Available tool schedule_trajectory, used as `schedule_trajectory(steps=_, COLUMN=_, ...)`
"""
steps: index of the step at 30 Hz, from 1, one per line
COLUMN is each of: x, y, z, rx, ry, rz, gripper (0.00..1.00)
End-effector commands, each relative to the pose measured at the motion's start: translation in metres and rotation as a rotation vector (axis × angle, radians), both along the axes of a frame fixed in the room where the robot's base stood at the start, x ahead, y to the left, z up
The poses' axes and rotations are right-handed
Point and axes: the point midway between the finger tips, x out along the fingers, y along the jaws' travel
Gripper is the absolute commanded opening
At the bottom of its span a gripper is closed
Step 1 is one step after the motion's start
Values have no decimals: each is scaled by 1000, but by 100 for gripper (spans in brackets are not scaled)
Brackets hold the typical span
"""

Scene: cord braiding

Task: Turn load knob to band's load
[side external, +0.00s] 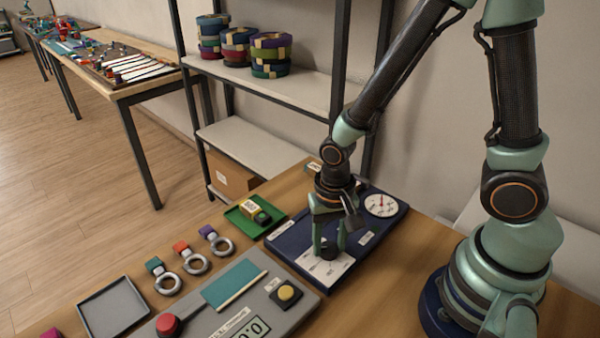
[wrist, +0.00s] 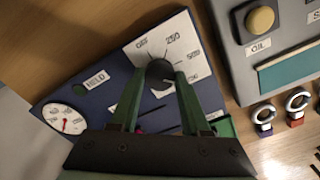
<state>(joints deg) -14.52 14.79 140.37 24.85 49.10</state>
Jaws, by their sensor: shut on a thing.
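The black load knob (wrist: 159,73) sits on a white scale plate (wrist: 150,50) marked OFF, 250, 500 and a further value that is hard to read. My gripper (wrist: 161,78) points down and is shut on the knob, with one green finger on each side. In the side view my gripper (side external: 329,246) stands over the same knob (side external: 328,252) on the dark blue panel (side external: 285,244). I cannot tell which mark the knob points to. A round gauge (side external: 381,204) with a red needle is on the panel. A small item with a yellow band (side external: 251,207) lies in a green tray (side external: 238,224).
A grey panel (side external: 200,318) with a red button (side external: 168,325), a yellow button (side external: 287,292) and a display is in front. Metal rings with teal, orange and purple tabs (side external: 193,259) and an empty grey tray (side external: 113,304) lie to the left. Shelves stand behind.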

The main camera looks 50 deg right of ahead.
Motion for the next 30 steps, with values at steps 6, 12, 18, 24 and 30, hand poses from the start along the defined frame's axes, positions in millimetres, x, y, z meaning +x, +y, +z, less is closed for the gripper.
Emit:
schedule_trajectory(steps=6, x=0, y=0, z=0, rx=0, ry=1, rz=-3, gripper=0)
schedule_trajectory(steps=12, x=0, y=0, z=0, rx=0, ry=1, rz=-2, gripper=76)
schedule_trajectory(steps=18, x=0, y=0, z=0, rx=0, ry=0, rz=-1, gripper=76)
schedule_trajectory(steps=24, x=0, y=0, z=4, rx=0, ry=-1, rz=0, gripper=76)
schedule_trajectory(steps=30, x=1, y=0, z=25, rx=2, ry=-6, rz=0, gripper=76)
